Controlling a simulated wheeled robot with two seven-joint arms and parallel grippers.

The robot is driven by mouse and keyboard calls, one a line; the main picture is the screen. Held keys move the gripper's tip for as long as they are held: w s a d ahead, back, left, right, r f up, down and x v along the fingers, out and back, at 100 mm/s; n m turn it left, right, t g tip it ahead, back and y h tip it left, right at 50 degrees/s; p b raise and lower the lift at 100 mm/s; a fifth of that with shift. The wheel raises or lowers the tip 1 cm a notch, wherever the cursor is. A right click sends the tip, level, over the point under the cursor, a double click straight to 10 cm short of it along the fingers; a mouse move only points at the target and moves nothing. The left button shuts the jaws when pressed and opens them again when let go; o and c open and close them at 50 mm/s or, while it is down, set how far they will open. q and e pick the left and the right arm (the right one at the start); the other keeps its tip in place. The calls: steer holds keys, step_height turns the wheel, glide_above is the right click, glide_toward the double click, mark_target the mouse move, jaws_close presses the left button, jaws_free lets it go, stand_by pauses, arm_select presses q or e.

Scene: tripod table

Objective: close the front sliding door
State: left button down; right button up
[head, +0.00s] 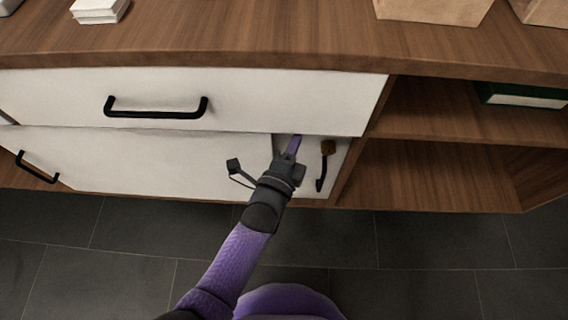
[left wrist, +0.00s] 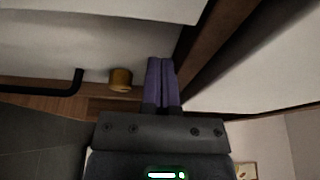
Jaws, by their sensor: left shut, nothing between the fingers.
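The lower front of the cabinet has a white door panel (head: 150,160) below a white drawer front. A black handle (head: 38,168) shows at its left end. In the left wrist view the shut fingers (left wrist: 160,82) point at a pale surface, beside a brass-coloured knob (left wrist: 120,79). I cannot tell whether they touch the panel.
The drawer front (head: 250,100) with its black handle (head: 156,110) overhangs the gripper. Open wooden shelves (head: 440,160) lie to the right, with a dark green box (head: 520,95) on the upper one. The wooden top (head: 250,35) bears a few items. The tiled floor (head: 420,240) is clear.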

arm_select(q)
steer(key=shift+w+a, duration=0.25)
steer(key=shift+a, duration=0.7)
steer(key=shift+w+a, duration=0.2)
steer(key=shift+a, duration=0.7)
